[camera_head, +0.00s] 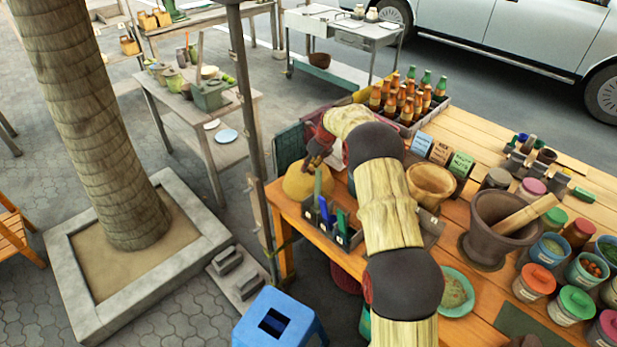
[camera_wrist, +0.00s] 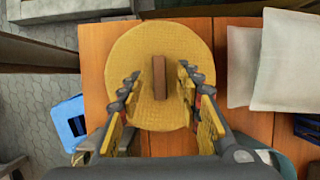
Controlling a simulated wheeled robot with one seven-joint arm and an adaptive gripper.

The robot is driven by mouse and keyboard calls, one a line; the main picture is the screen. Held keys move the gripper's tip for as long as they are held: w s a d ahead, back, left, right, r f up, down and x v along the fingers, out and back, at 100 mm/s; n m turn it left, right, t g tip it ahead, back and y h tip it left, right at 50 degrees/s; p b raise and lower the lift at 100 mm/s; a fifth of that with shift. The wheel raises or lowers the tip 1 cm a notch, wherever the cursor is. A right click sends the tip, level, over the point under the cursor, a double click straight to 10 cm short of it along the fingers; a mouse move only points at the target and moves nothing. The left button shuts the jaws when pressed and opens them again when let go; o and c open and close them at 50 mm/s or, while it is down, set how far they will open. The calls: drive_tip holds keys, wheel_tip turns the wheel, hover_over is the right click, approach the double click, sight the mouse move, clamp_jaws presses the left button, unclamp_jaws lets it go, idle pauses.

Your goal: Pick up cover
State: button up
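The cover is a round, yellow woven lid (camera_wrist: 150,40) with a brown block-like handle (camera_wrist: 159,77) at its middle. It lies on the wooden table in the wrist view. In the head view the yellow cover (camera_head: 298,182) is at the table's left end, partly hidden by my gripper (camera_head: 316,158). In the wrist view my gripper (camera_wrist: 157,84) is open over the cover, with one finger on each side of the handle. The handle shows between the fingers with a gap on both sides. I cannot tell how far above the cover the fingertips are.
A grey divided holder (camera_head: 343,238) with blue and green items stands close to the cover. A crate of bottles (camera_head: 408,100), a wooden bowl (camera_head: 431,184) and a mortar (camera_head: 495,235) stand farther right. A blue stool (camera_head: 280,318) and a metal post (camera_head: 247,120) are near the table's left end.

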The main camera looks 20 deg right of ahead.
drive_tip(key=shift+c, duration=0.9)
clamp_jaws()
